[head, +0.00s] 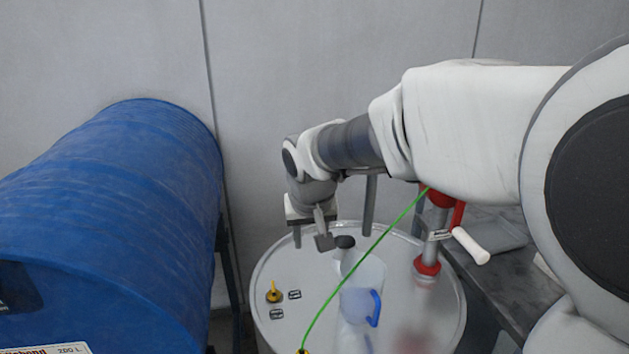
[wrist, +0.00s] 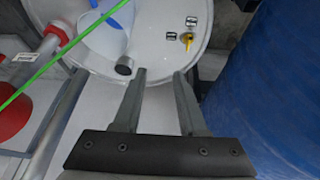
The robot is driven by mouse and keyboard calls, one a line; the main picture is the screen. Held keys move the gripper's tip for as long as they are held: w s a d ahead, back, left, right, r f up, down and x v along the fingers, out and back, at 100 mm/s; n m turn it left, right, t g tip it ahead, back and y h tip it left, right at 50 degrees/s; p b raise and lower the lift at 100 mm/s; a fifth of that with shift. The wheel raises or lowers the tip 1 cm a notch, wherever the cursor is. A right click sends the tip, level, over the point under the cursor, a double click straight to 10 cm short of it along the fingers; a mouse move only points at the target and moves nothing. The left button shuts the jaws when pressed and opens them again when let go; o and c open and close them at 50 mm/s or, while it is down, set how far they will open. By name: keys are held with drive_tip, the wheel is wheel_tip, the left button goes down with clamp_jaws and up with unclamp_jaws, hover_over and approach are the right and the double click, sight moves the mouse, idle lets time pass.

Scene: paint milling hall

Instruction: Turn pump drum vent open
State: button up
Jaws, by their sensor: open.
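The vent is a small yellow lever on a dark round base (head: 273,293), on the left part of the pale drum lid (head: 330,330). Its lever points toward the back of the lid in the head view. It also shows in the wrist view (wrist: 187,38), beyond my fingertips and slightly right. Two small dark-framed labels (head: 294,294) (head: 277,314) lie beside it; their text is too small to read. My gripper (head: 310,240) is open and empty, pointing down near the drum's back edge, apart from the vent. It also shows in the wrist view (wrist: 159,75).
A translucent jug (head: 360,273) with a blue handle stands mid-lid, near a dark round-ended piece (head: 345,241). A red and grey pump (head: 430,252) with a white handle stands right. A green cord (head: 365,256) crosses the lid. A large blue drum (head: 110,220) lies left.

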drive_tip(key=b, duration=0.1)
approach(273, 286)
drive_tip(key=shift+y, duration=0.3)
drive_tip(key=x, duration=0.5)
drive_tip(key=b+x, duration=0.1)
drive_tip(key=x, duration=0.2)
drive_tip(key=shift+w+d+f, duration=0.15)
drive_tip(key=shift+d, duration=0.1)
drive_tip(key=shift+c, duration=0.3)
clamp_jaws()
